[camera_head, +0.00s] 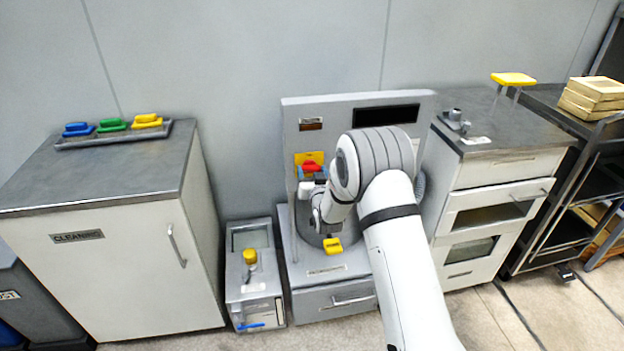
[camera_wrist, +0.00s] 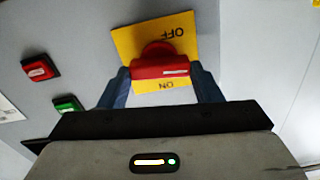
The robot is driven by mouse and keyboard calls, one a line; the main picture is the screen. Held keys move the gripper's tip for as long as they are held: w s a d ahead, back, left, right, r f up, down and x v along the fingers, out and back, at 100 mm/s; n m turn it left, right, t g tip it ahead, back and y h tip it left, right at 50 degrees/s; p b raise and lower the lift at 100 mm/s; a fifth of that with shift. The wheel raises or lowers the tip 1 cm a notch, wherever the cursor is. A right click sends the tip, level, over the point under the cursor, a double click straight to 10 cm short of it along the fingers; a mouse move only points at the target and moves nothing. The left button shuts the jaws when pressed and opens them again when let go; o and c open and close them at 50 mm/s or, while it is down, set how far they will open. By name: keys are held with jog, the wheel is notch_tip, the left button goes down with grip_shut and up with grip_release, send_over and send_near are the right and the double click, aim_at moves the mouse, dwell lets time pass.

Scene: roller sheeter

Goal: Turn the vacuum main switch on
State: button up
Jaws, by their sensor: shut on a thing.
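The vacuum main switch is a red handle (camera_wrist: 160,68) on a yellow plate (camera_wrist: 183,30) marked OFF and ON. In the wrist view the lettering appears upside down, with OFF above the handle and ON below it. My gripper (camera_wrist: 160,80) has one finger on each side of the red handle and is shut on it. In the head view the red handle (camera_head: 311,168) and yellow plate (camera_head: 305,158) show on the grey machine's upright panel.
A red button (camera_wrist: 40,67) and a green button (camera_wrist: 68,104) sit left of the plate in the wrist view. A cleaning cabinet (camera_head: 110,270) stands left, a small unit with a yellow knob (camera_head: 250,257) beside the machine, and a drawer cabinet (camera_head: 500,170) right.

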jog(key=m+b, duration=0.1)
jog(key=b, duration=0.2)
jog(key=f+m+b, duration=0.1)
jog(key=m+b, duration=0.1)
jog(key=b, duration=0.1)
jog(key=m+b, duration=0.5)
jog(key=b, duration=0.2)
jog(key=shift+d+b, duration=0.1)
jog(key=shift+b, duration=0.3)
jog(key=m+b, duration=0.8)
jog(key=b, duration=0.1)
jog(key=shift+r+b, duration=0.2)
jog(key=shift+b, duration=0.2)
jog(key=shift+m, duration=0.3)
jog(key=o, duration=1)
jog(key=shift+r, duration=0.1)
jog(key=v, duration=0.7)
jog(key=shift+s+d, duration=0.2)
jog(key=shift+s, duration=0.15)
